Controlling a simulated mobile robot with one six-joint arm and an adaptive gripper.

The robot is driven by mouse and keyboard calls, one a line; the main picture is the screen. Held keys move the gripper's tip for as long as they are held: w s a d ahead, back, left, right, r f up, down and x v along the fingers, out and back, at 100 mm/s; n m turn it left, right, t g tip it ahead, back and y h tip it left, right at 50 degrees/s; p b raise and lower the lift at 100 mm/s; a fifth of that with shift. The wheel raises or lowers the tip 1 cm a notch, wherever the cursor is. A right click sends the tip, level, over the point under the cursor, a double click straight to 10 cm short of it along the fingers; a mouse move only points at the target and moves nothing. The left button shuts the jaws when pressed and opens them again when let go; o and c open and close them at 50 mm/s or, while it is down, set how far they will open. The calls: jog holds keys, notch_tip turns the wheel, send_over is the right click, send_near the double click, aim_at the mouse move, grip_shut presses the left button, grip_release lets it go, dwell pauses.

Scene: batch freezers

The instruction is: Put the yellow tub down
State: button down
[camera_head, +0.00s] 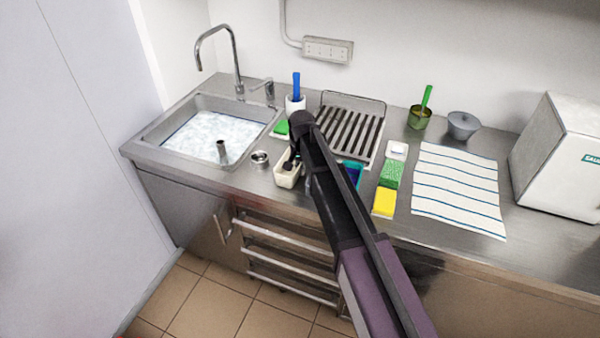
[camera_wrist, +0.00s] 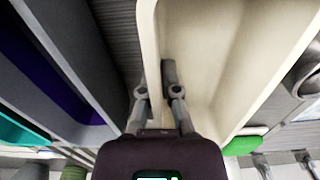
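The pale yellow tub (camera_head: 284,180), a long open box, is at the counter's front edge between the sink and the drying rack. In the wrist view the tub (camera_wrist: 235,45) fills the upper right, and its inside looks empty. My gripper (camera_head: 290,164) is at the tub's rim. In the wrist view my gripper (camera_wrist: 155,95) straddles the tub's near side wall, one finger inside and one outside, closed on that wall. The tub looks roughly level. Whether its bottom touches the counter cannot be told, and my arm hides part of its right side.
The sink (camera_head: 208,138) holds water at left. A small metal cup (camera_head: 260,159) stands left of the tub. Behind are a green sponge (camera_head: 282,127) and the drying rack (camera_head: 365,123). A blue tray (camera_head: 353,172), sponges and striped towel (camera_head: 457,190) lie to the right.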

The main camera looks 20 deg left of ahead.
jog(key=shift+f, duration=0.2)
jog(key=c, duration=0.8)
grip_release()
jog(key=shift+r, duration=0.1)
jog(key=shift+r, duration=0.1)
notch_tip(320, 180, up, 12)
jog(key=p, duration=1.2)
jog(key=shift+d, duration=0.1)
dwell(0.3)
jog(key=s+d, duration=0.5)
jog(key=d, duration=0.8)
jog(key=s+d, duration=0.6)
jog(key=d, duration=0.7)
jog(key=s+d+n, duration=0.1)
jog(key=s+d, duration=0.4)
jog(key=d, duration=0.9)
jog(key=shift+s, duration=0.3)
